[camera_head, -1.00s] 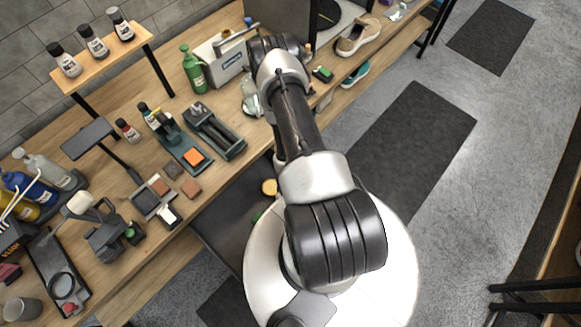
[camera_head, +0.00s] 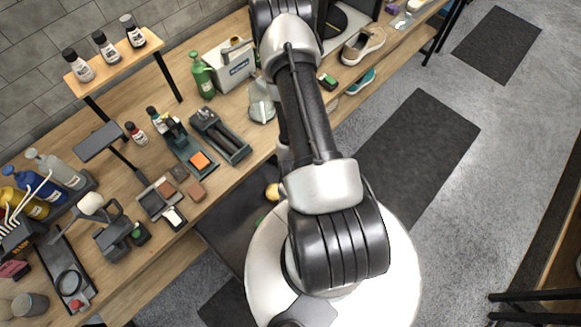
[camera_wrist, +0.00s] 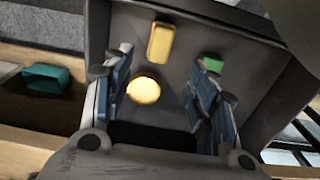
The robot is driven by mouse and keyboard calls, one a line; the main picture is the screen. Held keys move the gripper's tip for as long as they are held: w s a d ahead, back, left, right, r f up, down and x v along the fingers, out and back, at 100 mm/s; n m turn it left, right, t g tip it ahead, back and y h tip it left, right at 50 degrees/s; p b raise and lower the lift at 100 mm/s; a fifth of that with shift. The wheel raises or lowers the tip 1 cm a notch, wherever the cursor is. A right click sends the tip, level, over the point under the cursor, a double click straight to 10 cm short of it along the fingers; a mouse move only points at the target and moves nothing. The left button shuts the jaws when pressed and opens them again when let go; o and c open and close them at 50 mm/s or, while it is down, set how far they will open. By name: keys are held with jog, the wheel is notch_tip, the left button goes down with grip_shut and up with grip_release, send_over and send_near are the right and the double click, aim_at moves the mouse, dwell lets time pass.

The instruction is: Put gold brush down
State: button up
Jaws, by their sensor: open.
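In the wrist view, my gripper (camera_wrist: 163,86) is open, with its two blue-padded fingers apart and nothing held between them. It points into a dark grey bin (camera_wrist: 240,50). A gold oblong item (camera_wrist: 160,41) lies in the bin, beyond the fingertips. A round, pale yellow item (camera_wrist: 145,89) shows between the fingers, apart from both. I cannot tell for sure which of these is the gold brush. A green item (camera_wrist: 213,64) lies near the right finger. In the head view, my arm hides the gripper; a yellow item (camera_head: 272,191) shows beside the arm.
The wooden workbench (camera_head: 150,95) is crowded with bottles and tools. A green bottle (camera_head: 202,75) and a grey-white toolbox (camera_head: 231,66) stand near my arm. A beige sneaker (camera_head: 362,45) and a teal shoe (camera_head: 362,81) lie to the right.

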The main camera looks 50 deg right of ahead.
jog(key=w+a+r+t, duration=0.1)
jog(key=w+r, duration=0.6)
jog(key=r, duration=0.6)
jog(key=w+a+r+t, duration=0.1)
jog(key=w+r, duration=0.5)
jog(key=r, duration=0.6)
jog(key=s+a+r+t, duration=0.1)
jog(key=a+r, duration=0.2)
jog(key=r, duration=0.4)
jog(key=s+a+r+t, duration=0.1)
jog(key=a+r, duration=0.2)
jog(key=r, duration=0.5)
jog(key=s+a+r, duration=0.4)
jog(key=s+r, duration=0.4)
jog(key=s, duration=0.1)
jog(key=shift+s+a+r+t, duration=0.15)
jog(key=shift+a+r+t, duration=0.05)
jog(key=shift+r+t, duration=0.1)
